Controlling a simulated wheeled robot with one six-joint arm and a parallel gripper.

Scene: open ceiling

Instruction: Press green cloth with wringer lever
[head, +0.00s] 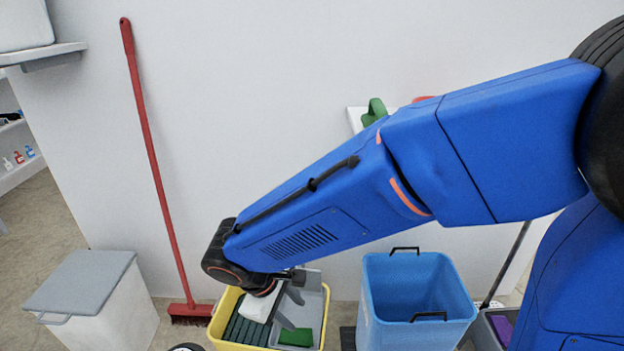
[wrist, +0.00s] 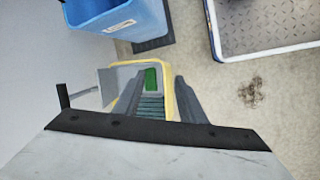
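The green cloth (head: 296,337) lies in the grey section of the yellow mop bucket (head: 222,325), beside dark ribbed wringer slats (head: 246,331). The cloth (wrist: 151,79) and slats (wrist: 150,105) also show in the wrist view, between my fingers. My gripper (head: 289,307) hangs over the bucket, pointing down. In the wrist view my gripper (wrist: 158,97) has its two grey fingers apart, with nothing held between them.
A blue bin (head: 415,290) stands right of the bucket. A white box with a grey lid (head: 82,282) and a red broom (head: 155,165) are to the left. The wall is close behind. A metal-plated cart (wrist: 265,25) with a white-blue rim shows in the wrist view, with open floor near it.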

